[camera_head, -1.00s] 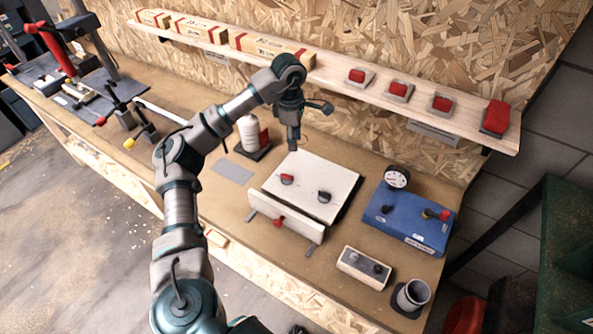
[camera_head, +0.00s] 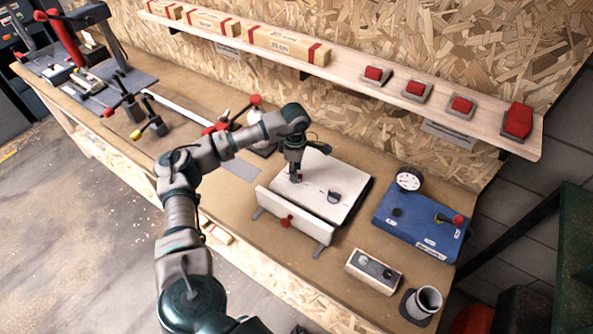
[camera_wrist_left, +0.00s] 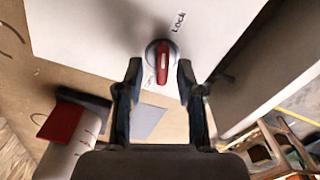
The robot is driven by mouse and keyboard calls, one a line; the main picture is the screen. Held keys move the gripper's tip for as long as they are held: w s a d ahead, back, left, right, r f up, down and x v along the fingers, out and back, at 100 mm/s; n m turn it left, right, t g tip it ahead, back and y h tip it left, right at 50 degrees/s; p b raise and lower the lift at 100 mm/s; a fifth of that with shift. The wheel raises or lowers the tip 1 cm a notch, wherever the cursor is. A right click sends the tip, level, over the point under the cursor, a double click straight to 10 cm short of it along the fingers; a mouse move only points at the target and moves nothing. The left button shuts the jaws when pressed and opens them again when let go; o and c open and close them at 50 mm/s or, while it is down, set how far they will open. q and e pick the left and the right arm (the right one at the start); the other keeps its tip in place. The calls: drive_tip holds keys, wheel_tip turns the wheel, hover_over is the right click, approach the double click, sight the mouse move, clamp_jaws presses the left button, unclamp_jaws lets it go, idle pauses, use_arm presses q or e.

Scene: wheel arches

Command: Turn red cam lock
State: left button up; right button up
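A white box (camera_head: 335,180) stands on the workbench with two cam locks on its sloping top. The red cam lock (camera_wrist_left: 163,80) has a red handle on a round grey base. In the left wrist view it sits between the fingertips of my left gripper (camera_wrist_left: 159,76), with "Lock" printed nearby and another label partly blurred. My left gripper (camera_head: 296,177) is open and points down at the red cam lock, largely hiding it in the head view. Contact cannot be told. The dark cam lock (camera_head: 334,197) is to its right. My right gripper is not in view.
The box's white front panel (camera_head: 290,220) carries a red knob (camera_head: 286,221). To the right are a blue gauge box (camera_head: 415,225), a small switch block (camera_head: 373,271) and a grey cup (camera_head: 424,303). A shelf (camera_head: 350,85) with red buttons runs behind.

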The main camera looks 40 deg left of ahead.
use_arm(q)
drive_tip(key=shift+a+f, duration=0.35)
drive_tip(key=shift+f, duration=0.15)
drive_tip(key=shift+d+r, duration=0.1)
drive_tip(key=shift+d, duration=0.25)
drive_tip(key=shift+d+r, duration=0.1)
drive_tip(key=shift+d, duration=0.2)
drive_tip(key=shift+c, duration=1)
drive_tip(key=shift+d+r, duration=0.1)
drive_tip(key=shift+d, duration=0.1)
drive_tip(key=c, duration=0.4)
drive_tip(key=shift+d, duration=0.1)
clamp_jaws()
drive_tip(key=shift+a, duration=0.3)
drive_tip(key=shift+a+n, duration=0.1)
drive_tip(key=shift+n, duration=0.2)
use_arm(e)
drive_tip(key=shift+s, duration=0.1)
